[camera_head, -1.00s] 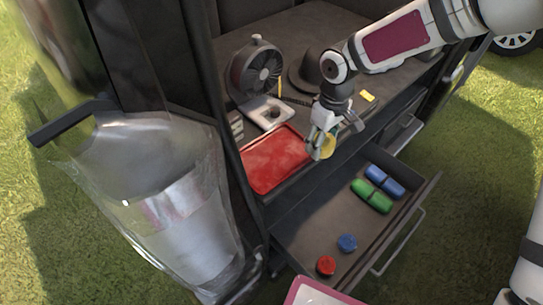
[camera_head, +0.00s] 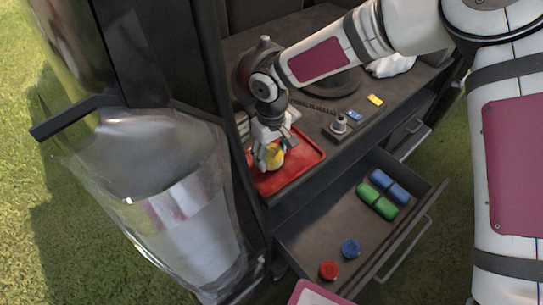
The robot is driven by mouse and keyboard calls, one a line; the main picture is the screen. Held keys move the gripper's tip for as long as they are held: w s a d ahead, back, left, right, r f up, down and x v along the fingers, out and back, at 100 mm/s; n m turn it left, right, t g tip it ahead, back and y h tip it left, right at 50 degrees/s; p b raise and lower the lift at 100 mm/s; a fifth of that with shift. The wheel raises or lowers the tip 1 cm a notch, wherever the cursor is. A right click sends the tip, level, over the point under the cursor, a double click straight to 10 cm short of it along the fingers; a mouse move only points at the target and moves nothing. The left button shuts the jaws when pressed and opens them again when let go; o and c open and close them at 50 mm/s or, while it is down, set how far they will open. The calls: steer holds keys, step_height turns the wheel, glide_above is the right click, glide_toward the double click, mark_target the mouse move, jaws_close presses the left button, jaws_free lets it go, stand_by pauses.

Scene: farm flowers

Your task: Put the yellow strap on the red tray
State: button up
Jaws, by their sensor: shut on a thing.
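The red tray (camera_head: 300,168) lies on the dark shelf at the left, near the front edge. My gripper (camera_head: 267,164) is over the left half of the tray, pointing down, with its fingers shut on a yellow thing, which looks like the yellow strap (camera_head: 276,155). The strap shows partly between and beside the fingers. I cannot tell whether it touches the tray. My wrist hides part of the tray's back.
An open drawer below holds blue rolls (camera_head: 390,187), green rolls (camera_head: 377,201), a blue cap (camera_head: 351,249) and a red cap (camera_head: 329,270). A clear plastic bag (camera_head: 165,190) hangs left. Small yellow (camera_head: 376,100) and blue (camera_head: 354,116) pieces lie on the shelf.

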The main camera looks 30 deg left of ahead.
steer(key=shift+f, duration=0.75)
steer(key=o, duration=1.3)
steer(key=shift+f, duration=0.1)
step_height(320, 180, up, 12)
steer(key=p, duration=0.1)
